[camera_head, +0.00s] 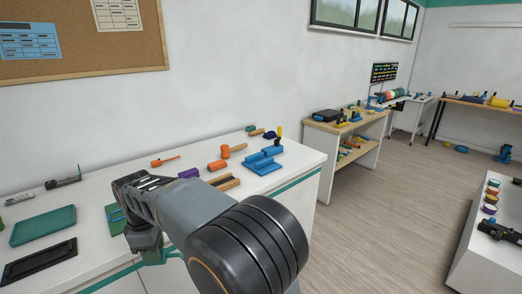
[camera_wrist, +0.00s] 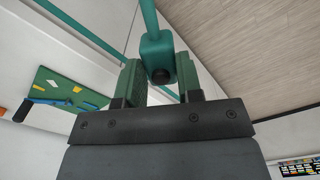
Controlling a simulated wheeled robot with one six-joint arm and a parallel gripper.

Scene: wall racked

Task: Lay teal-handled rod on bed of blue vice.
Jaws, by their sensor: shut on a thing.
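The blue vice (camera_head: 262,167) stands on the white worktop near its right end, with a yellow-topped upright part behind it. My gripper (camera_head: 152,256) is at the front edge of the worktop, left of and nearer than the vice, well apart from it. In the wrist view my gripper (camera_wrist: 157,82) has its green fingers shut on the teal handle (camera_wrist: 155,45) of the rod. The handle's dark round end faces the camera and a thin teal length runs away from it. The rod is mostly hidden in the head view.
Beside the vice lie a brown block (camera_head: 224,183), an orange mallet (camera_head: 232,151) and an orange cylinder (camera_head: 217,165). A green tray (camera_head: 43,226) and black tray (camera_head: 40,262) lie left. A green board (camera_wrist: 65,92) with coloured pieces shows in the wrist view. Open floor lies right.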

